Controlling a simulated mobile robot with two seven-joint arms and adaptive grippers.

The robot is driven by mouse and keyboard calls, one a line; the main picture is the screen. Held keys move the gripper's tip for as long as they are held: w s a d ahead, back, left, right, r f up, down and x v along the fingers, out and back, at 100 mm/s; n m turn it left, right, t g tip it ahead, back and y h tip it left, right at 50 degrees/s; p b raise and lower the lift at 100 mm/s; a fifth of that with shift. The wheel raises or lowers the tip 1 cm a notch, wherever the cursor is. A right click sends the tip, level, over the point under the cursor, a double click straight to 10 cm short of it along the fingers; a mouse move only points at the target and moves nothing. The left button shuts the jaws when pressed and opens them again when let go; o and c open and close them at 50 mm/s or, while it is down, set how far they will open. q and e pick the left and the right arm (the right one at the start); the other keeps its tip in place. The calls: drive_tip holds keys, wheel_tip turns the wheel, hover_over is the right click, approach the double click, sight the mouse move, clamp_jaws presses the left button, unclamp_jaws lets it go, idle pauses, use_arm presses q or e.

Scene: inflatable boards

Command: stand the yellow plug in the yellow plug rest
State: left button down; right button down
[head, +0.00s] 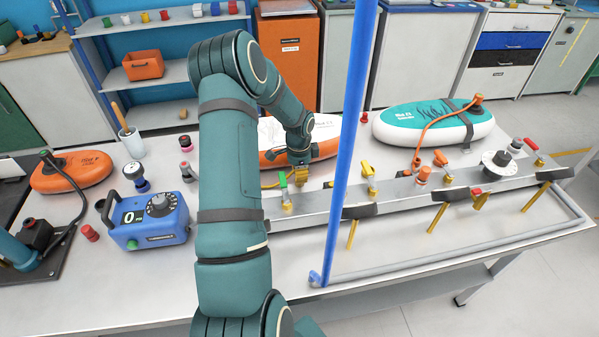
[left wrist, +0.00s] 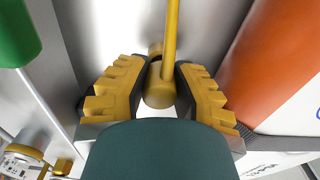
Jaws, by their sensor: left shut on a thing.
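My left gripper (head: 301,178) is low over the metal rail at the middle of the bench, beside the white and orange board. In the left wrist view its yellow ribbed fingers (left wrist: 158,92) are shut on the yellow plug (left wrist: 159,88), a short cylinder. A yellow hose (left wrist: 172,28) runs up from the plug in that picture. In the head view the gripper hides the plug, and part of the yellow hose (head: 272,184) shows left of it. I cannot pick out the yellow plug rest for sure. My right gripper is not in view.
A blue post (head: 345,150) rises right of my arm. The white and orange board (head: 325,140) lies behind the gripper. A blue pump box (head: 150,218) stands left.

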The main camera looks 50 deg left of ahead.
use_arm(q)
drive_tip(key=shift+f, duration=0.45)
drive_tip(key=c, duration=0.8)
unclamp_jaws()
drive_tip(key=shift+r, duration=0.1)
wheel_tip(320, 180, up, 12)
drive_tip(key=shift+s, duration=0.1)
